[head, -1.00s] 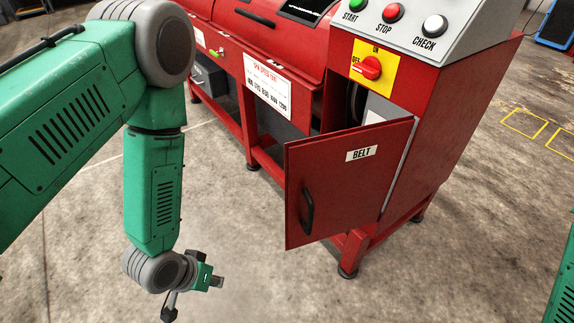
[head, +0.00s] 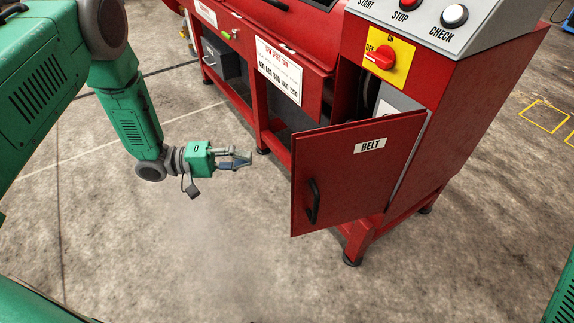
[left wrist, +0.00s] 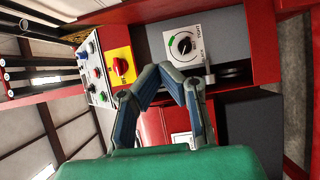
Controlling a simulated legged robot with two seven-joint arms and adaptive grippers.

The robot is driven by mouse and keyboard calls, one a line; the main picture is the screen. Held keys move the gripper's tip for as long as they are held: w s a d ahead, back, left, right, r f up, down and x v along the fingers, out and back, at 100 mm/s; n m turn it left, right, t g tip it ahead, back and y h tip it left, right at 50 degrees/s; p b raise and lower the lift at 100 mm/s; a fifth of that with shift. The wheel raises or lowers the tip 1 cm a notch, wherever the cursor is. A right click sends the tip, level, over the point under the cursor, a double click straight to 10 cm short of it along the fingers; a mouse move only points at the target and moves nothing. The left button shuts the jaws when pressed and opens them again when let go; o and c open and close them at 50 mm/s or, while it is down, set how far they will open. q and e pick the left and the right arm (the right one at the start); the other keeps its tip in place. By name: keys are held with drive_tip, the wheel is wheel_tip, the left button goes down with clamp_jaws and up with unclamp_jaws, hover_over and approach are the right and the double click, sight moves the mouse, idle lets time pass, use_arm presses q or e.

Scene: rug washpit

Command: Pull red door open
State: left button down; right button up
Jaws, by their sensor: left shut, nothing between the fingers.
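The red door (head: 345,185), labelled BELT, stands partly open on the front of the red machine, with a gap behind its top edge. Its black handle (head: 312,202) is near the door's left edge. My left gripper (head: 249,158) is left of the door, apart from it and the handle, pointing right with its fingers shut and empty. In the left wrist view its fingers (left wrist: 166,70) come together in front of the machine, and a red panel with a white label, seemingly the door (left wrist: 152,124), shows partly behind them. My right gripper is out of view.
Above the door are a yellow plate with a red rotary switch (head: 380,57) and a grey panel with START, STOP and CHECK buttons. A dial (left wrist: 183,46) shows in the left wrist view. The concrete floor (head: 200,260) left of the door is clear.

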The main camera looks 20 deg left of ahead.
use_arm(q)
drive_tip(key=d+b, duration=0.3)
drive_tip(key=d, duration=0.8)
drive_tip(key=shift+w, duration=0.2)
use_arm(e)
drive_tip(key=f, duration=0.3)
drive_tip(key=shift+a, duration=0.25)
use_arm(q)
drive_tip(key=shift+d, duration=0.1)
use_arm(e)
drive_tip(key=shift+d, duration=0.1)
